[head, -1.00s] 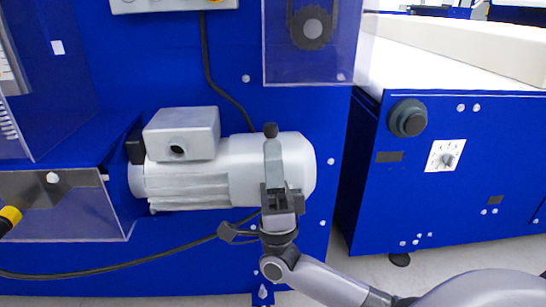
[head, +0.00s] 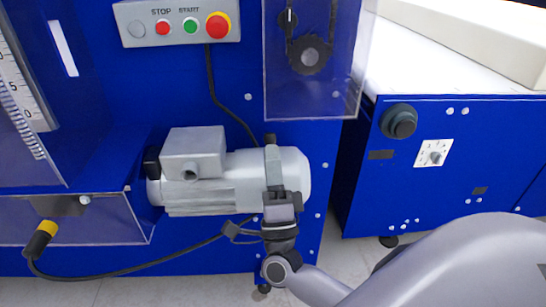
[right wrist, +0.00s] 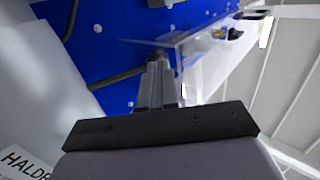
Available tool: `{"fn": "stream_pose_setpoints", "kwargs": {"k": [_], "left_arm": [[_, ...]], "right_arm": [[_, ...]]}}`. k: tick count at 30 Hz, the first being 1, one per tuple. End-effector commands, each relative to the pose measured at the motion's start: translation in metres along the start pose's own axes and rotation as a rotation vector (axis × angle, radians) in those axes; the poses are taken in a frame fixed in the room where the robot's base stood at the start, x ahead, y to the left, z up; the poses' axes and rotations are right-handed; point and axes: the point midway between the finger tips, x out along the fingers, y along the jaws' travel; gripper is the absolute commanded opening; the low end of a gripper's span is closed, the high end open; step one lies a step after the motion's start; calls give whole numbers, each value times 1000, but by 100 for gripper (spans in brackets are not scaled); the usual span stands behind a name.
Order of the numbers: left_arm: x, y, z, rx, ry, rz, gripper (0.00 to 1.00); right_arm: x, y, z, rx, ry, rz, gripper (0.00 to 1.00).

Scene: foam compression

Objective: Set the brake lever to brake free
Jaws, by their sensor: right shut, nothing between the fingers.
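My left gripper is not in view.
A control box (head: 175,22) with STOP and START buttons is above the motor. A clear guard (head: 318,75) hangs above right. A black cable (head: 130,272) with a yellow-ended plug runs below. A second blue cabinet (head: 450,190) stands at the right.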

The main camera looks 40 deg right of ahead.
Motion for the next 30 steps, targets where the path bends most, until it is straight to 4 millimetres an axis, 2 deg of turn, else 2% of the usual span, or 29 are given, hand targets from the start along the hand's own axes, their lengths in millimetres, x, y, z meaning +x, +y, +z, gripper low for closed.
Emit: {"fn": "stream_pose_setpoints", "kwargs": {"k": [1, 3, 6, 12, 21, 30], "left_arm": [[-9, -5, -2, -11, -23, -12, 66], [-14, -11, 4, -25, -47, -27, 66], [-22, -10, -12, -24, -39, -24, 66], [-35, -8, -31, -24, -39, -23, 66], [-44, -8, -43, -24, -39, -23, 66], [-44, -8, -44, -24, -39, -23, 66]], "right_arm": [[9, -7, 0, 1, 1, 32, 0], [12, -7, -1, 3, 2, 73, 0], [16, -6, -1, 5, 2, 124, 0], [21, -4, -1, 9, 0, 206, 0], [23, 0, -1, 12, -1, 268, 0], [24, 1, -1, 12, 0, 276, 0]]}}
